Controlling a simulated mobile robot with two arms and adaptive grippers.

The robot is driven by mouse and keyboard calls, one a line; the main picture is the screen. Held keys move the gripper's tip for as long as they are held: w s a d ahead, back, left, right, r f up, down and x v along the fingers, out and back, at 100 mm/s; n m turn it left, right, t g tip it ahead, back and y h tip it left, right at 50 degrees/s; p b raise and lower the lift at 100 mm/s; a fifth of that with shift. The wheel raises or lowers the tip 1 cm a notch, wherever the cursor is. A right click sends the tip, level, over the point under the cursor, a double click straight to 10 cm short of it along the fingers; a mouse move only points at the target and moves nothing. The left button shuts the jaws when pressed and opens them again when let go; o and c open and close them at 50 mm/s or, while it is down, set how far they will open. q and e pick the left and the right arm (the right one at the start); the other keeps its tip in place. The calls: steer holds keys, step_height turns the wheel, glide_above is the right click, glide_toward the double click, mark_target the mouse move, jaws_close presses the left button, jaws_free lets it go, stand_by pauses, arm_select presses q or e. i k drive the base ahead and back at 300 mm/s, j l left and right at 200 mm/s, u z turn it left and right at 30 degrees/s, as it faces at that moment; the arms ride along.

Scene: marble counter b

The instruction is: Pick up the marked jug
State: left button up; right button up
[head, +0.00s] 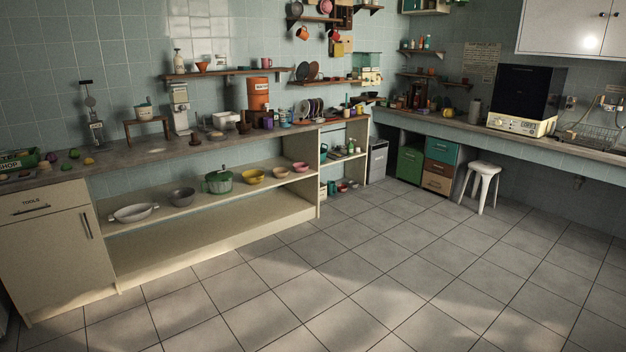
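I cannot single out the marked jug; no mark on a jug shows clearly at this distance. A large orange container (258,93) stands upright on the left marble counter near the wall. A grey jug-like vessel (475,111) stands upright on the right counter, left of the black-fronted machine. A small pale pump bottle or jug (178,62) stands on the wall shelf. Neither of my grippers is in view, and nothing is held in sight.
The left counter (110,160) carries many small items; bowls and a green pot (217,181) stand on its lower shelf. A white stool (482,185) stands by the right counter (500,137). The tiled floor (330,270) in front is clear.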

mark_target(286, 119)
steer(key=i, duration=2.8)
steer(key=i+l, duration=0.1)
steer(key=i, duration=1.25)
steer(key=i+u, duration=0.1)
steer(key=i, duration=1.3)
